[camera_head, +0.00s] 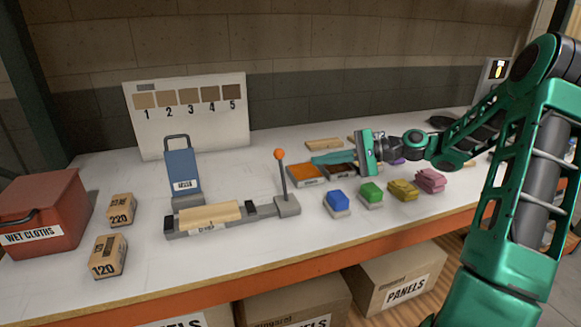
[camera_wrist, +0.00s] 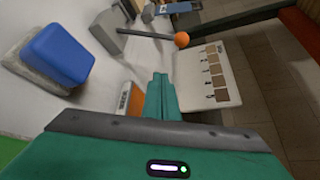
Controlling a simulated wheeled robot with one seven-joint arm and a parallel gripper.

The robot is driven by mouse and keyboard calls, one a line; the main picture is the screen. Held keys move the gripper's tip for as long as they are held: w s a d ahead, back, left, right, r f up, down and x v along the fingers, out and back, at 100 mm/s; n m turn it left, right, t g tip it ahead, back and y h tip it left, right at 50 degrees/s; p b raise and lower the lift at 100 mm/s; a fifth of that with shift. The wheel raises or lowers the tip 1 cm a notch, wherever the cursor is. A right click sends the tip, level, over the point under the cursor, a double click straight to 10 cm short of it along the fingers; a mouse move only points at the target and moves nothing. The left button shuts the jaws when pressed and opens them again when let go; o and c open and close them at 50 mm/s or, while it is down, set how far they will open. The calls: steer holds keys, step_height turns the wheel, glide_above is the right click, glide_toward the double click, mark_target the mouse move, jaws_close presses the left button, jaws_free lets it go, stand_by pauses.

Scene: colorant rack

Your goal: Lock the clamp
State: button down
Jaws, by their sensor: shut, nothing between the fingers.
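The clamp (camera_head: 178,235) is a long grey fixture on the bench, with a light wooden block (camera_head: 210,215) lying in it. Its lever (camera_head: 284,180) stands nearly upright at the right end, topped by an orange ball (camera_head: 280,154). In the wrist view the lever (camera_wrist: 145,34) and orange ball (camera_wrist: 182,40) show beyond my fingertips. My gripper (camera_head: 315,160) is to the right of the lever, its green fingers pointing left towards it, apart from it. In the wrist view my fingers (camera_wrist: 160,78) are together with nothing between them.
Blue (camera_head: 337,201), green (camera_head: 371,194), yellow (camera_head: 404,189) and pink (camera_head: 430,180) blocks stand right of the clamp. An orange-topped tray (camera_head: 306,173) lies below my fingers. A blue holder (camera_head: 182,172) and a swatch board (camera_head: 195,128) stand behind the clamp.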

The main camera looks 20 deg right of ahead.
mark_target(282, 173)
steer(key=x, duration=0.9)
steer(key=shift+w+a+f, duration=0.1)
steer(key=shift+a+f, duration=0.05)
steer(key=shift+a, duration=0.45)
steer(key=s, duration=0.1)
steer(key=s+r, duration=0.1)
steer(key=s, duration=0.1)
steer(key=shift+s+a+r, duration=0.1)
steer(key=shift+a+r, duration=0.2)
steer(key=shift+r, duration=0.1)
